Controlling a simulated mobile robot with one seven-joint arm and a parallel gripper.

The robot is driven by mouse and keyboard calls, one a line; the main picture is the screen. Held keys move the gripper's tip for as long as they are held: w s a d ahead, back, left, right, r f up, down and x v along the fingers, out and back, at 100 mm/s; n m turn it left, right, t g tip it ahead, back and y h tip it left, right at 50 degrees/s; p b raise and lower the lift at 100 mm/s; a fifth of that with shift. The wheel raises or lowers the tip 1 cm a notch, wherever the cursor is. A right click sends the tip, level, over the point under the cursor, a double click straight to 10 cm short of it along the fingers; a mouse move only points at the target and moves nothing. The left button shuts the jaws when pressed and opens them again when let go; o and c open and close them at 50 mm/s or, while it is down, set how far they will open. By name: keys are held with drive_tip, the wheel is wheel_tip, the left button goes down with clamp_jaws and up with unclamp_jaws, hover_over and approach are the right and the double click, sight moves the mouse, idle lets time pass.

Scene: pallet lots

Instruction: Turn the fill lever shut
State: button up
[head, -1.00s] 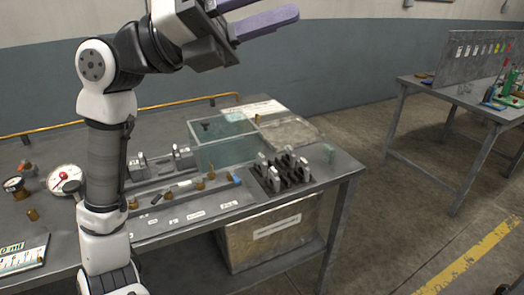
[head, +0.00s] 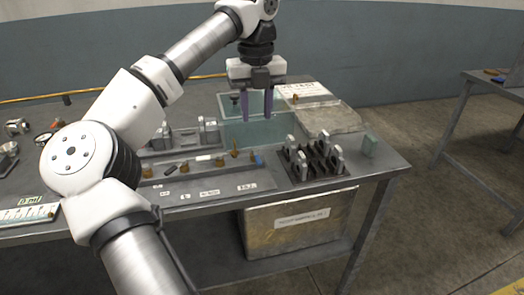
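A clear, greenish tank (head: 228,133) stands on the workbench. A small dark fitting (head: 235,98) shows at its back left, and a small brass fitting (head: 295,98) stands to the right of the tank's back. I cannot tell which of these, if either, is the fill lever. My gripper (head: 257,114) points down over the tank, in front of its back part in this view. Its two purple fingers are apart with nothing between them. The gripper and fingers hide part of the tank; whether they touch anything is not clear.
A dark rack (head: 312,166) with upright grey pieces stands right of the tank. A labelled strip (head: 215,188) with brass parts lies in front. A gauge (head: 44,138) is at the left. A labelled box (head: 297,228) sits below the bench; a second table (head: 494,90) stands right.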

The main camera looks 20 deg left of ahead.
sight(258, 159)
wheel_tip(258, 159, down, 12)
drive_tip(key=shift+r, duration=0.25)
drive_tip(key=shift+c, duration=0.2)
clamp_jaws()
